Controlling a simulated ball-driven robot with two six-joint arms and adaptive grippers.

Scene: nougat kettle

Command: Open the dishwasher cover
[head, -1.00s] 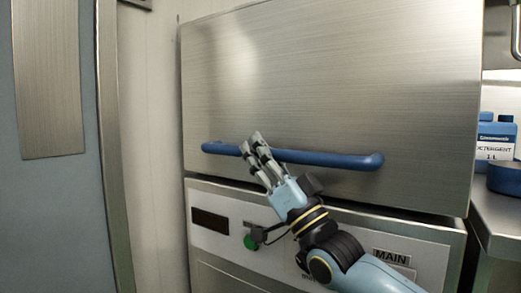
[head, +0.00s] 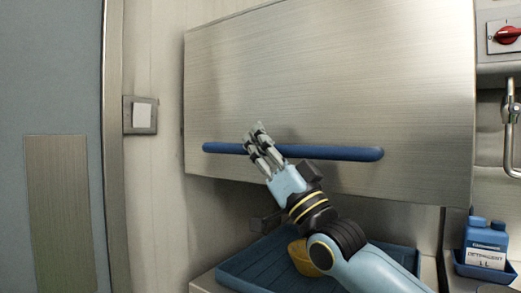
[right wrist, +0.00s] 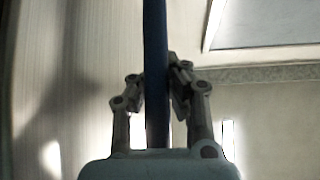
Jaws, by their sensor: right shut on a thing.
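The dishwasher cover (head: 350,80) is a large brushed-steel panel, raised above the machine's base in the head view. A long blue bar handle (head: 345,153) runs across its lower part. My right gripper (head: 261,146) is shut on this handle, left of its middle. In the right wrist view the handle (right wrist: 155,60) runs upright between the two fingers of my right gripper (right wrist: 162,92). Under the cover a blue rack (head: 245,268) shows, with a yellow object (head: 302,257) on it, partly hidden by my right arm. My left gripper is not in view.
Blue detergent bottles (head: 485,240) stand in a blue holder at the right. A red switch (head: 508,34) and a metal pipe (head: 510,125) are on the right wall. A wall switch (head: 141,114) and a grey door (head: 50,90) are at the left.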

